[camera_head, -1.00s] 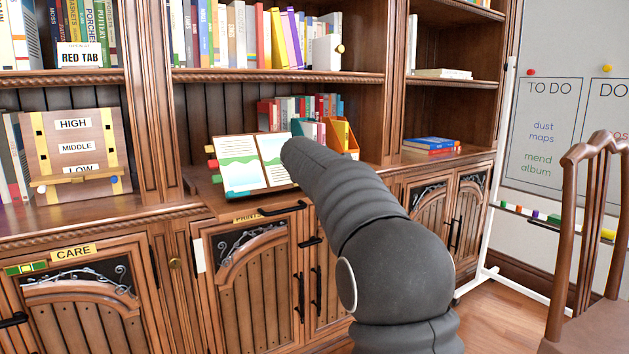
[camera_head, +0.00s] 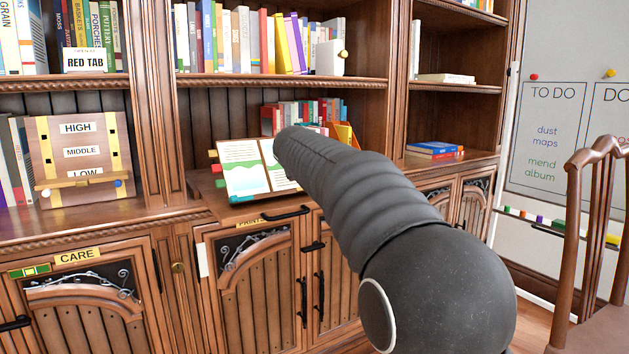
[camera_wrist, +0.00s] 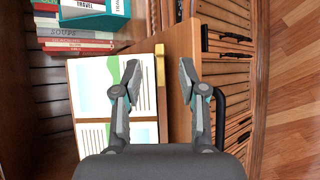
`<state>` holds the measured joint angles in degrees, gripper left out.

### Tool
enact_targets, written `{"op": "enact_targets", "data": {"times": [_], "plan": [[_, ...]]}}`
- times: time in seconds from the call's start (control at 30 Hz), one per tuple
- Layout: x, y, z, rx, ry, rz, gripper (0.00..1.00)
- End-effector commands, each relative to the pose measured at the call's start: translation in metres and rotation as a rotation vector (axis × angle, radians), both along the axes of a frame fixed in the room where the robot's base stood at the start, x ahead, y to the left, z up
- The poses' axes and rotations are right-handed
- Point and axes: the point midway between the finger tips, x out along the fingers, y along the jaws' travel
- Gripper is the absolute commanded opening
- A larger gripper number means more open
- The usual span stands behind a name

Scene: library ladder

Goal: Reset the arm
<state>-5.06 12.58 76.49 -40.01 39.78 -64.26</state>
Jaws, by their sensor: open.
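My gripper (camera_wrist: 160,78) shows in the wrist view with its two fingers spread apart and nothing between them. It is over the front part of the cabinet's pull-out board, beside an open book (camera_wrist: 88,105) with green and blue pictures. In the head view my dark arm reaches toward the same open book (camera_head: 245,170), and the arm hides the book's right edge. My gripper itself is hidden behind the arm in the head view.
A wooden board marked HIGH, MIDDLE, LOW (camera_head: 78,155) stands at left. Cabinet doors with black handles (camera_head: 285,215) are below. An orange file holder (camera_head: 346,135) stands behind the arm. A wooden chair (camera_head: 590,220) and a whiteboard (camera_head: 550,100) are at right.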

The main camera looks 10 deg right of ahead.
Motion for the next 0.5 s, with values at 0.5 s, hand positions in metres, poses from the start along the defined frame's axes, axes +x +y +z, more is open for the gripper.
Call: {"op": "enact_targets", "data": {"times": [0.5], "plan": [[-0.033,-0.003,-0.003,0.104,0.000,-0.052,0.42]]}}
